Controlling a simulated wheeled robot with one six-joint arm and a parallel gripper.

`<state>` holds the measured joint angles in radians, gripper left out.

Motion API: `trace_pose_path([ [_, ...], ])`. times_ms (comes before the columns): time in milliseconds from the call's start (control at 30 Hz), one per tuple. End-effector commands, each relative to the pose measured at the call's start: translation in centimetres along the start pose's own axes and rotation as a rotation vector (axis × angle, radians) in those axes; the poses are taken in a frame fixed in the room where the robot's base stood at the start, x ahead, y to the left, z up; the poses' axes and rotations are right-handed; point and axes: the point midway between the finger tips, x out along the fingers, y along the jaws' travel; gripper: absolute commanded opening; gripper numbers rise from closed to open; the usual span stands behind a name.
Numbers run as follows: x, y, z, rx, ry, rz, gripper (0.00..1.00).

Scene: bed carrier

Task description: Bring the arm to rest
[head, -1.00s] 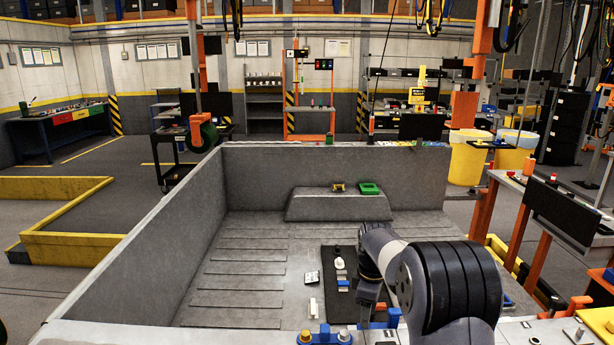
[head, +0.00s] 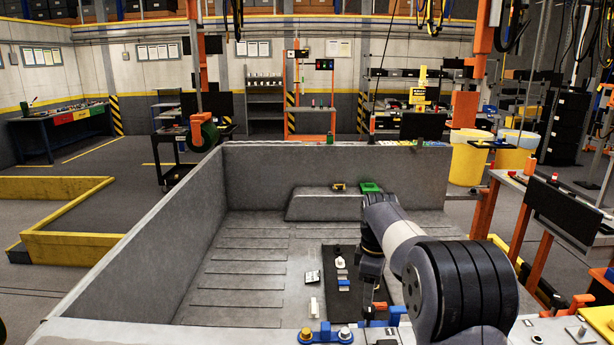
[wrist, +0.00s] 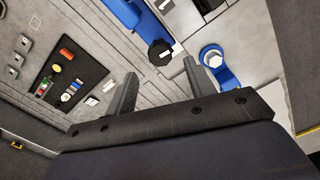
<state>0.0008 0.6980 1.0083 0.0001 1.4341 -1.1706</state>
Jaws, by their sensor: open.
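My arm (head: 405,240) reaches from the lower right over the near edge of the grey truck bed (head: 185,225). In the head view my gripper is hard to make out below the wrist. In the wrist view my gripper (wrist: 160,78) has two grey fingers standing wide apart, with nothing between them. A blue bracket with a black knob (wrist: 160,52) and a second blue bracket with a bolt (wrist: 213,62) show beyond the fingertips; I cannot tell how far off they are.
A black mat (head: 328,312) with several small parts lies on the bed floor, beside my wrist in the picture. A green tray (head: 370,187) sits on the raised block at the back. A blue bracket (head: 325,334) is on the near rim. The bed's left floor is clear.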

Motion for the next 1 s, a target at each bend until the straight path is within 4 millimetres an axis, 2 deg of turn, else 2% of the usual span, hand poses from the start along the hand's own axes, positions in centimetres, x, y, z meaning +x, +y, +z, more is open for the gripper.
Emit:
trace_pose_path([
  [233,-5.0,0.0,0.0,0.000,0.002,0.005,0.52],
  [300,-3.2,-0.1,0.0,0.000,-0.003,-0.006,0.52],
  [767,6.1,-0.2,0.1,0.001,-0.003,-0.007,0.52],
  [1000,6.2,0.0,0.0,0.190,-0.001,-0.001,0.52],
])
